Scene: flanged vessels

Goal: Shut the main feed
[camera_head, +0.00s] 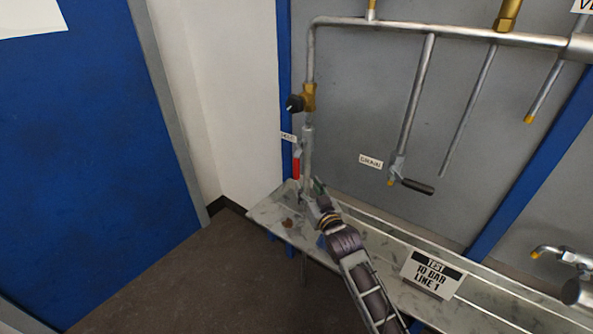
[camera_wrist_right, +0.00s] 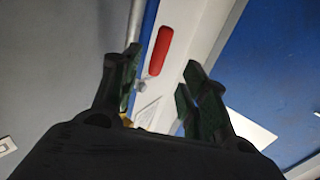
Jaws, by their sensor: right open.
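A red lever handle (camera_head: 296,165) hangs down beside the left vertical grey pipe (camera_head: 308,150), under a small white label (camera_head: 288,137) that is too small to read surely. My right gripper (camera_head: 314,192) is just below and right of the handle in the head view. In the right wrist view the red handle (camera_wrist_right: 160,50) shows beyond the open fingers (camera_wrist_right: 160,88), apart from them, with nothing between the fingertips. The handle's lower end is close to the gripper; contact is not visible. My left gripper is not in view.
A brass valve with a black knob (camera_head: 296,103) sits higher on the same pipe. A pipe labelled DRAIN (camera_head: 371,162) has a black lever (camera_head: 417,186). A bench (camera_head: 385,255) runs below, bearing a TEST 10 BAR LINE 1 sign (camera_head: 432,273). Floor at left is clear.

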